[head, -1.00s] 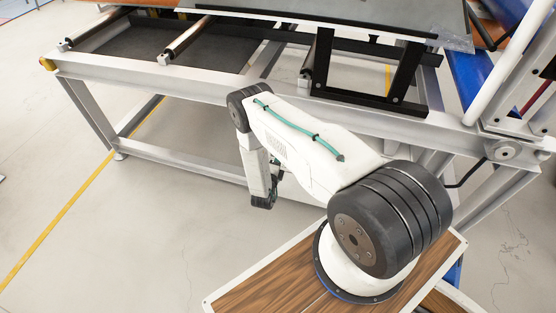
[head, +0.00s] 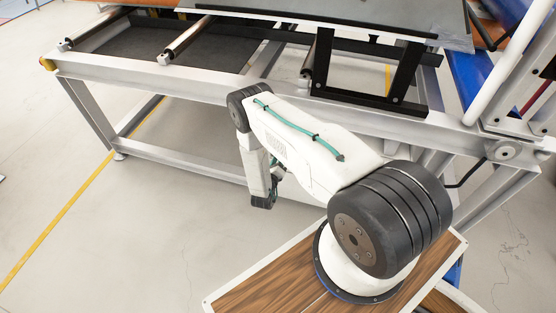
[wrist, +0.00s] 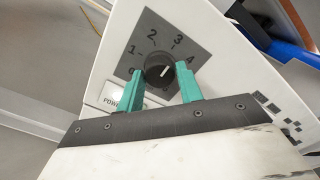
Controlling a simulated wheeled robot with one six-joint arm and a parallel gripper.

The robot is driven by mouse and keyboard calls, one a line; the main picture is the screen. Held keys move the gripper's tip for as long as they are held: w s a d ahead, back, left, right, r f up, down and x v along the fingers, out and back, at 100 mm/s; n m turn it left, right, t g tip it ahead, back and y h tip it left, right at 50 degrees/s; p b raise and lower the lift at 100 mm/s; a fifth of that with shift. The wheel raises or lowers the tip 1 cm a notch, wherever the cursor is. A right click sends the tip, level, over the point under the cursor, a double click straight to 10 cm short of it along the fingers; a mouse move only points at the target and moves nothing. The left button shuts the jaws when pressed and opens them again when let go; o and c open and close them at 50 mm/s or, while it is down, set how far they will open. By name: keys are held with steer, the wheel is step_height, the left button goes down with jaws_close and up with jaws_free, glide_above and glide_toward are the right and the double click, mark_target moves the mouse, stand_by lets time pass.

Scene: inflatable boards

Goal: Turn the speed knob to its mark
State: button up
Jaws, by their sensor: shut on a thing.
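The speed knob (wrist: 159,68) is a round black knob with a short white pointer line, on a dark grey dial plate (wrist: 152,28) in the wrist view. Printed numbers 1 to 4 show around it; another mark at the lower left is partly covered. The pointer aims up and right, roughly between 3 and 4. My gripper (wrist: 161,78) has its two green fingers on either side of the knob, shut on it. The fingers hide the plate's lower edge. In the head view the knob is hidden, and my wrist hangs beside the frame.
A white label reading "POWER" (wrist: 113,95) is just left of the left finger, partly covered. A blue part (wrist: 285,50) and dark parts lie to the right. In the head view a long grey machine frame (head: 200,86) stands behind my arm, with open floor (head: 130,230) left.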

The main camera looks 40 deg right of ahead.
steer(key=shift+s+f, duration=0.1)
steer(key=shift+s, duration=0.1)
steer(key=o, duration=1)
steer(key=shift+w, duration=0.1)
steer(key=v, duration=0.7)
steer(key=shift+s+a, duration=0.3)
